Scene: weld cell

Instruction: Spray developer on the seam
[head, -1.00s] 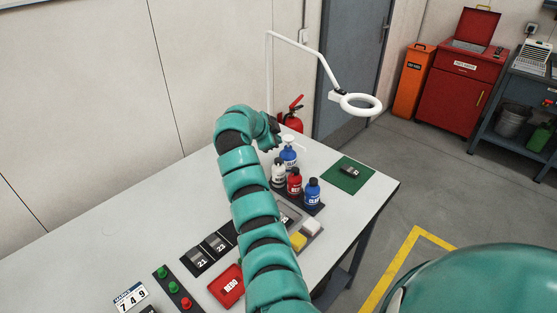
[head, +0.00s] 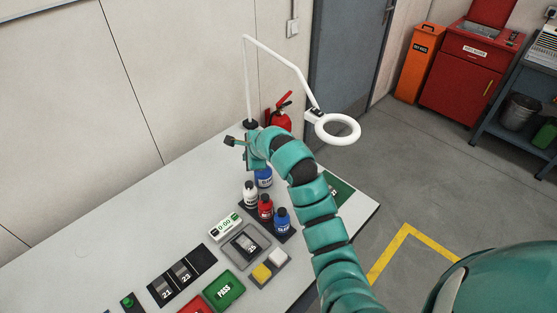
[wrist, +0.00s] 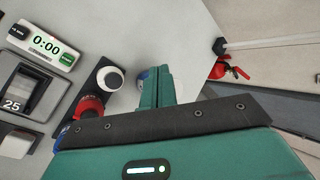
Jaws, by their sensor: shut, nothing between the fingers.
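A white bottle with a dark cap (head: 250,196) stands in a dark rack beside a red bottle (head: 266,208) and a blue bottle (head: 282,220). Their labels are too small to read surely. A dark weld piece marked 25 (head: 250,246) lies in a grey tray (head: 233,257); its seam is not clear. My gripper (head: 231,142) is shut and empty above the table's far part, beyond the bottles. In the wrist view my gripper's fingers (wrist: 158,84) are together, just right of the white bottle's top (wrist: 111,80). My gripper hides part of the scene there.
A timer (head: 226,226) reads 0:00. Pieces 21 and 23 (head: 182,272), a green PASS tray (head: 224,290) and a magnifier lamp (head: 338,128) stand nearby. My arm partly hides a blue pump bottle (head: 264,178). The table's left is clear.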

